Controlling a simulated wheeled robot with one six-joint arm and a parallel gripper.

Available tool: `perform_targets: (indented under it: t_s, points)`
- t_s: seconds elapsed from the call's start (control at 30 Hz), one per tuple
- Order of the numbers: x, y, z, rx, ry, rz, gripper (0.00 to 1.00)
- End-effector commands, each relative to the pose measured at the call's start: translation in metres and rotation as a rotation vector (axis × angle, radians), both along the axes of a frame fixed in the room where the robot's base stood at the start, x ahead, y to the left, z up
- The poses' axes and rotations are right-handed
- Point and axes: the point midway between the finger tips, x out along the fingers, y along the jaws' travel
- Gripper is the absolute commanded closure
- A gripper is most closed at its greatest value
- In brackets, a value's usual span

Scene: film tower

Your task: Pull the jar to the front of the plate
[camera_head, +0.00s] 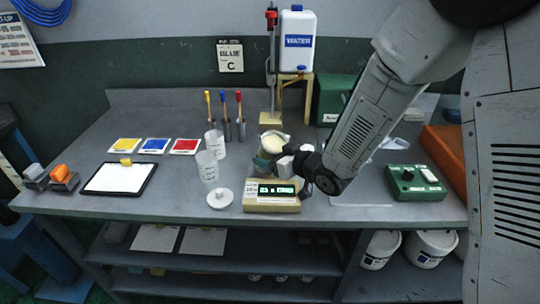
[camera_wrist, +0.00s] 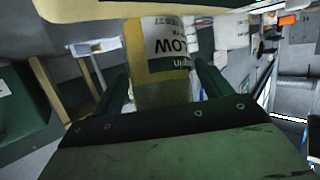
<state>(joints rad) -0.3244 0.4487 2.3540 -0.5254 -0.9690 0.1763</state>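The jar (camera_head: 274,143) with a pale top stands at the scale, behind its lit green display; my gripper hides part of it. In the wrist view the jar (camera_wrist: 155,65) is yellow with a white label, its lettering upside down. My gripper (camera_head: 291,162) reaches in from the right, close to the jar. In the wrist view its two dark green fingers (camera_wrist: 163,85) stand one on each side of the jar. I cannot tell whether they press on it. The scale (camera_head: 271,205) sits near the bench's front edge; its plate is mostly hidden.
A white round lid (camera_head: 220,197) and clear beakers (camera_head: 207,167) stand left of the scale. A water container (camera_head: 297,42) on a wooden stand is behind. A green control box (camera_head: 415,182) is at right. Bench space behind the clipboard (camera_head: 120,178) is partly taken by colour cards.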

Motion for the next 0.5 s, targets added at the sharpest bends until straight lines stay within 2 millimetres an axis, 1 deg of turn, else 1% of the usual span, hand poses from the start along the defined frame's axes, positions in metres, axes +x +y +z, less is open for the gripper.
perform_targets:
  t_s: [0.03,0.33,0.5]
  points:
    - [0.000,-0.001,-0.004,-0.004,0.005,-0.001,0.09]
    - [-0.001,-0.004,-0.003,-0.003,0.004,-0.003,0.09]
    - [-0.014,-0.019,0.005,-0.002,0.001,-0.007,0.09]
